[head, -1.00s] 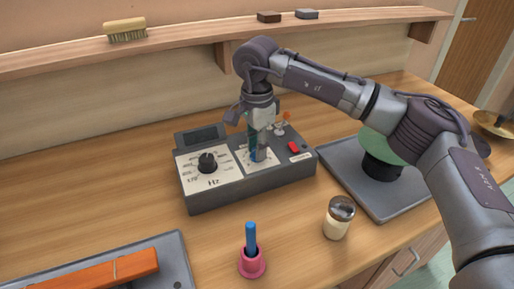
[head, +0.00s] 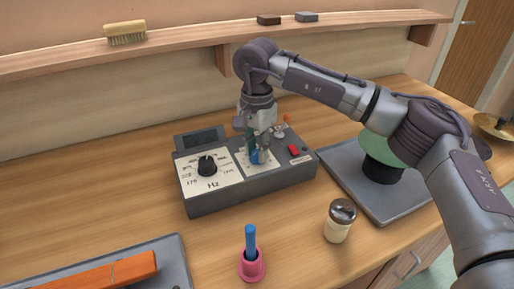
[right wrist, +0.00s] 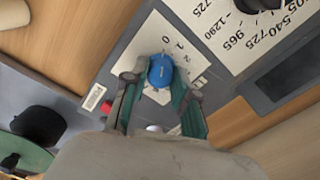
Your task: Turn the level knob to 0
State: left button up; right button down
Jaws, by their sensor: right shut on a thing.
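The level knob (head: 258,157) is a small blue knob on a white, marked plate on the grey control box (head: 245,196). In the right wrist view the blue knob (right wrist: 161,70) has a 0 and other marks printed around it; where it points is not clear. My right gripper (head: 257,147) comes down onto the box from above and is shut on the knob, with a green-padded finger on each side of it. The fingers hide part of the knob and its plate. My left gripper is not in view.
The box also has a black Hz dial (head: 207,167), a red switch (head: 294,150) and a dark display. A shaker jar (head: 340,220) and a pink holder (head: 252,264) with a blue stick stand in front. Trays lie at left and right. A shelf (head: 180,46) runs behind.

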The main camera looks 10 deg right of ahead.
jog(key=shift+r, duration=0.1)
jog(key=c, duration=0.9)
grip_release()
notch_tip(320, 180, up, 12)
